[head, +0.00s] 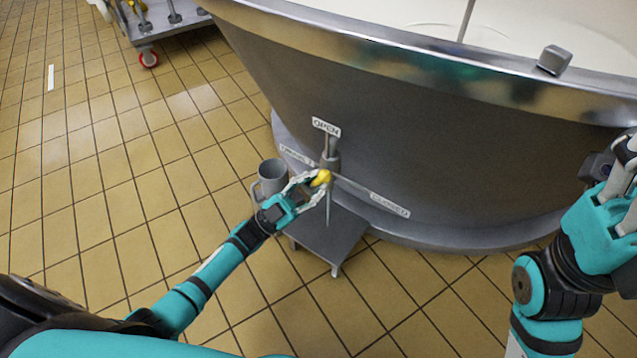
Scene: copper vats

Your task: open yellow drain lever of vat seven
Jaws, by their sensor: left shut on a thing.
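The vat (420,150) is a large grey metal tub with pale liquid inside, filling the upper right of the head view. On its near side is a drain fitting with a yellow lever end (322,178). An OPEN label (326,127) stands above the fitting, and a CLOSED label (389,205) lies to its lower right. My left gripper (313,184) is shut on the yellow lever, its fingers around the yellow end. My right arm is at the right edge; its gripper (628,165) is partly cut off, and its fingertips cannot be made out.
A grey step or low stand (330,240) is under the drain, with a grey jug (272,176) at its left. A cart (165,25) with a red wheel stands at the upper left. A small metal block (554,59) sits on the vat rim.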

